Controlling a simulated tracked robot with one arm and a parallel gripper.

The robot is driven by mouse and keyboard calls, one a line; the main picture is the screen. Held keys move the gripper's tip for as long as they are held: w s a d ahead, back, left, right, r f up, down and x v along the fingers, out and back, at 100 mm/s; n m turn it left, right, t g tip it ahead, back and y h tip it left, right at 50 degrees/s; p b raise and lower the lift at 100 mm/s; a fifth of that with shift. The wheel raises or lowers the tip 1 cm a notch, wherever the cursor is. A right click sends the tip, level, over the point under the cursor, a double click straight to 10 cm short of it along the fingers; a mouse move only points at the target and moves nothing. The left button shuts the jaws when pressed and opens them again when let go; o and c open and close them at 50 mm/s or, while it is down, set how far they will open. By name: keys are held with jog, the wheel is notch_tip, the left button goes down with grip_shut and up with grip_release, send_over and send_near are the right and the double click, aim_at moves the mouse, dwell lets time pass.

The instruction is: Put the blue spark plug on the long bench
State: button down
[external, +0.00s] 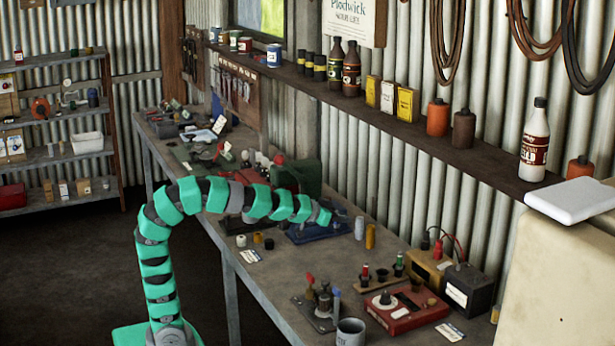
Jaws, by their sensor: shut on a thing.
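The long bench (262,289) runs along the corrugated wall. My arm arches over its near edge, and my gripper (327,213) is low over a blue tray (312,233). The gripper is small and seen from behind, its fingers hard to make out. It is shut on a small blue thing at its tip, which seems to be the blue spark plug (338,209); its shape is mostly hidden. I cannot tell whether it touches anything below.
Right of the gripper stand a pale blue cylinder (359,228) and a yellow one (370,236). A wall shelf (450,155) overhangs the back. Bare bench shows around (285,275).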

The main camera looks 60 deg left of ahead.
notch_tip(320, 180, up, 26)
jog(key=s+a+n+y, duration=0.1)
jog(key=s+a+y, duration=0.1)
jog(key=s+a, duration=0.5)
jog(key=s+a+r+n+g+y, duration=0.1)
jog(key=s+a+n, duration=0.1)
jog(key=a, duration=0.8)
jog(key=s+a+n+y, duration=0.1)
jog(key=s+a+y, duration=0.1)
jog(key=s+a, duration=0.5)
jog(key=s+a+n+g+y, duration=0.1)
jog(key=s+a+n+y, duration=0.1)
jog(key=s+a, duration=0.6)
jog(key=s+a+n+g+y, duration=0.15)
jog(key=s+a, duration=0.35)
jog(key=s, duration=0.6)
notch_tip(320, 180, down, 30)
jog(key=shift+w+r+t, duration=0.15)
jog(key=shift+r+t, duration=0.05)
jog(key=shift+t, duration=0.15)
